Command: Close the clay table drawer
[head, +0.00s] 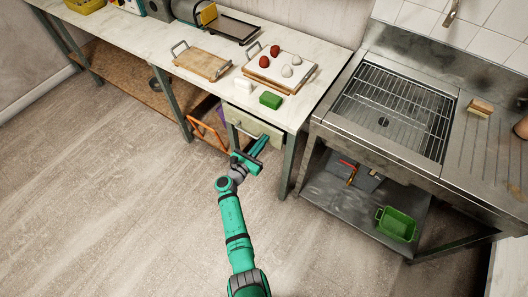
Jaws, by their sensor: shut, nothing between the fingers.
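The clay table (135,35) is a long pale-topped table with dark green legs along the wall. Its drawer (272,131) has a pale greenish front below the tabletop at the table's right end. The drawer front is close to the table edge; I cannot tell whether a small gap is left. A dark handle is partly visible on the front. My gripper (264,141) is shut and empty, its green fingers pointing at the lower part of the drawer front. I cannot tell whether they touch it. My gripper hides part of the front.
The floor (120,190) is clear.

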